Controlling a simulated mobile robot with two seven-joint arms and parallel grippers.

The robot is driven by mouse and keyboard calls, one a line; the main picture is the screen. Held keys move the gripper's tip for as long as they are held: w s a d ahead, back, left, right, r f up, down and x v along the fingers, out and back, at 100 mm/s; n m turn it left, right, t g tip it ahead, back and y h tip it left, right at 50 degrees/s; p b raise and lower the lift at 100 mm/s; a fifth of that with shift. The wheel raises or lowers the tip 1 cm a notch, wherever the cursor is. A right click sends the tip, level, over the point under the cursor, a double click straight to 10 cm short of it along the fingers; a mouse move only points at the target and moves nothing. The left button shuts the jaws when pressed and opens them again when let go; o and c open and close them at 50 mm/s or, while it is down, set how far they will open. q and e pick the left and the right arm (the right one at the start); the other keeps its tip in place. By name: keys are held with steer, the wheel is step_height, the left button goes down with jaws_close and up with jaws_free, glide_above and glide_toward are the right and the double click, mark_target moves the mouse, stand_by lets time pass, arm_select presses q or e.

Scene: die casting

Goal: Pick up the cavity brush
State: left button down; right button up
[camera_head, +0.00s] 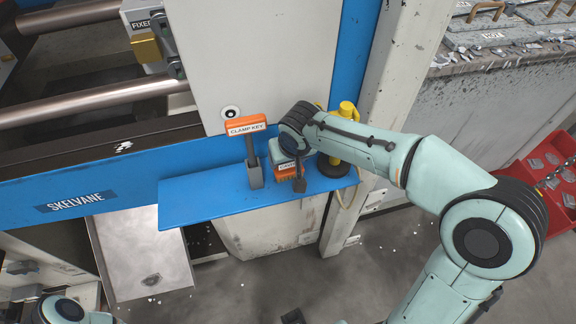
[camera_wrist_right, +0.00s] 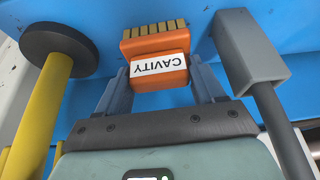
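The cavity brush (camera_wrist_right: 158,62) has an orange body, a white label reading CAVITY and tan bristles. In the wrist view it lies between the two grey-blue fingers of my right gripper (camera_wrist_right: 160,75), one close on each side. I cannot tell whether the fingers press on it. In the head view the brush (camera_head: 286,170) is at the blue shelf (camera_head: 200,202), partly hidden by my right gripper (camera_head: 291,165) and wrist.
The orange-headed clamp key (camera_head: 247,128) stands close to the left of the brush. A yellow-handled tool with a black round end (camera_head: 334,167) stands close on its right. The machine's pale wall (camera_head: 265,60) rises behind. The shelf's left part is clear. A red bin (camera_head: 545,180) is at right.

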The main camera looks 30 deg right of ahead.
steer(key=shift+r, duration=0.15)
steer(key=shift+r, duration=0.2)
steer(key=s+a+b, duration=0.3)
steer(key=s, duration=1.4)
steer(key=shift+s+a+r, duration=0.2)
steer(key=shift+s+r, duration=0.15)
steer(key=shift+r, duration=0.1)
steer(key=shift+o, duration=0.8)
steer(key=shift+w, duration=0.1)
